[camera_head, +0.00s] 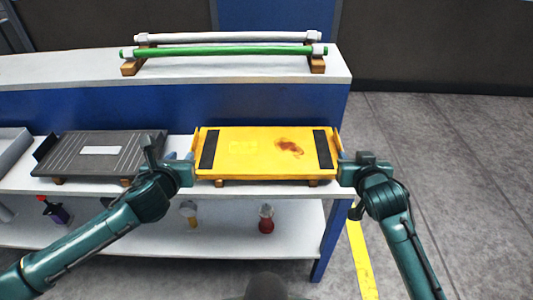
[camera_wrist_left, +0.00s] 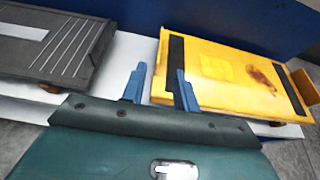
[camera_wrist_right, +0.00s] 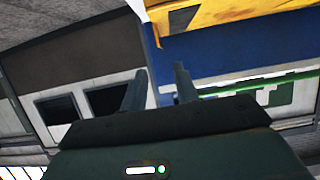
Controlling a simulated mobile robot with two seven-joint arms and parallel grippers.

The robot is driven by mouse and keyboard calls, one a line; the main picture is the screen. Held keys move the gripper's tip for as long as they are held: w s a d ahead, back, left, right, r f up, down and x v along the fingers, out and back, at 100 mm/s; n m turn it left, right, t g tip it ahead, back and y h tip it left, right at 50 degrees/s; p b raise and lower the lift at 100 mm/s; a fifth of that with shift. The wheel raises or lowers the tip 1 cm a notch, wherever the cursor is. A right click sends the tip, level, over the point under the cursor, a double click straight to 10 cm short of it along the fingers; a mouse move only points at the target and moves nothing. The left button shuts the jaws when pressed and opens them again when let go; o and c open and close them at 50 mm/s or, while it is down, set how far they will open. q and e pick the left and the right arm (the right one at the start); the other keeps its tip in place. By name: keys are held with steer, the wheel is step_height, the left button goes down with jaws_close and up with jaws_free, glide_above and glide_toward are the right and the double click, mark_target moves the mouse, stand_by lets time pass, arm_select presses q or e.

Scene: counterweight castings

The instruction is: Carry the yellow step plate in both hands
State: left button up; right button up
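The yellow step plate (camera_head: 262,152), with two black strips and a reddish-brown stain, lies on wooden blocks on the middle shelf. It has an upright tab at its right end. It also shows in the left wrist view (camera_wrist_left: 225,75). My left gripper (camera_head: 180,157) is at the plate's left end; its two blue fingers stand apart (camera_wrist_left: 160,86), with nothing seen clamped between them. My right gripper (camera_head: 346,157) is beside the plate's right end. Its fingers stand apart and empty in the right wrist view (camera_wrist_right: 158,84), where the plate's edge (camera_wrist_right: 220,10) shows above. Contact cannot be told.
A dark grey ribbed plate (camera_head: 85,155) lies on the same shelf to the left. A green rod (camera_head: 225,51) and a white rod (camera_head: 230,37) rest on the upper shelf. Small objects, one a red-based bottle (camera_head: 266,220), stand on the lower shelf. The floor at right is clear.

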mark_target(194, 141)
steer(key=shift+a, duration=0.1)
